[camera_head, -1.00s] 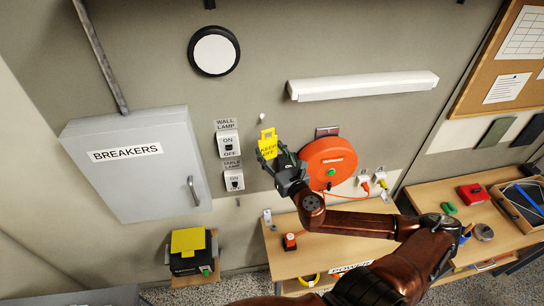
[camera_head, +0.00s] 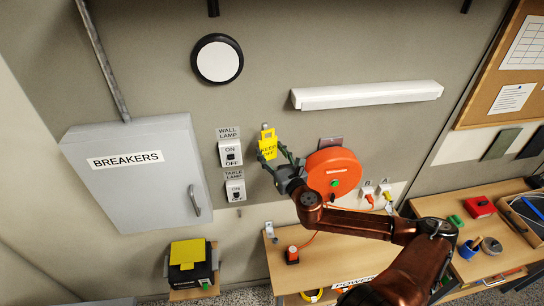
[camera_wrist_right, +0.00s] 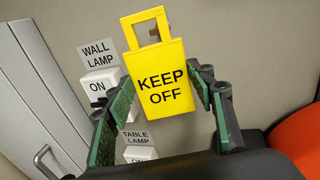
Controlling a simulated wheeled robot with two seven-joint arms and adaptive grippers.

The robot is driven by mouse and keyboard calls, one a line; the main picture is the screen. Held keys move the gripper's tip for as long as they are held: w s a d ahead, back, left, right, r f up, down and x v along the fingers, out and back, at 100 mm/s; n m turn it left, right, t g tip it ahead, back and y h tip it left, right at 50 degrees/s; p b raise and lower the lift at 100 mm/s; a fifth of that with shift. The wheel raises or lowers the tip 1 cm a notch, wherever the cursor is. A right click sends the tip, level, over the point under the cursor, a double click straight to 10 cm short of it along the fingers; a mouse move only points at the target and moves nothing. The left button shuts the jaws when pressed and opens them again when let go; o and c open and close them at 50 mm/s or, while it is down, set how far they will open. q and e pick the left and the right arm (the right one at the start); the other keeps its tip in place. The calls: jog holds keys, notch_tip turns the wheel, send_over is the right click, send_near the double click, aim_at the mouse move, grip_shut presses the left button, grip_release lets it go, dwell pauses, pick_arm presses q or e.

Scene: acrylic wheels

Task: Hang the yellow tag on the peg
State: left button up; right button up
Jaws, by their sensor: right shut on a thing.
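The yellow tag (camera_head: 268,147) reads KEEP OFF and has an open frame at its top. It is upright in front of the wall, right of the wall lamp switch (camera_head: 230,153). In the right wrist view the tag (camera_wrist_right: 160,85) faces me, slightly tilted, with a finger at each side edge. My right gripper (camera_head: 274,157) is shut on the tag by its sides. The peg (camera_head: 265,126) shows only as a small pale spot at the tag's top; I cannot tell whether it passes through the opening. My left gripper is not in view.
A grey breaker box (camera_head: 150,195) stands out from the wall at left. An orange reel (camera_head: 333,173) is close to the right of my gripper. A white lamp (camera_head: 367,95) is above right. A wooden bench (camera_head: 400,240) is below.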

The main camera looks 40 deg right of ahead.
aim_at(271, 150)
jog(key=shift+w+d+f+b, duration=0.1)
jog(key=shift+w+d+b, duration=0.3)
jog(key=shift+w, duration=0.25)
jog(key=shift+w+d+f+b, duration=0.1)
jog(key=shift+w+d+b, duration=0.25)
jog(key=shift+w, duration=0.25)
jog(key=shift+w+d+f, duration=0.25)
jog(key=shift+w+d, duration=0.05)
jog(key=shift+w, duration=0.15)
jog(key=shift+w+f, duration=0.1)
jog(key=shift+f, duration=0.05)
jog(key=shift+f, duration=0.1)
jog(key=o, duration=1)
jog(key=v, duration=1.2)
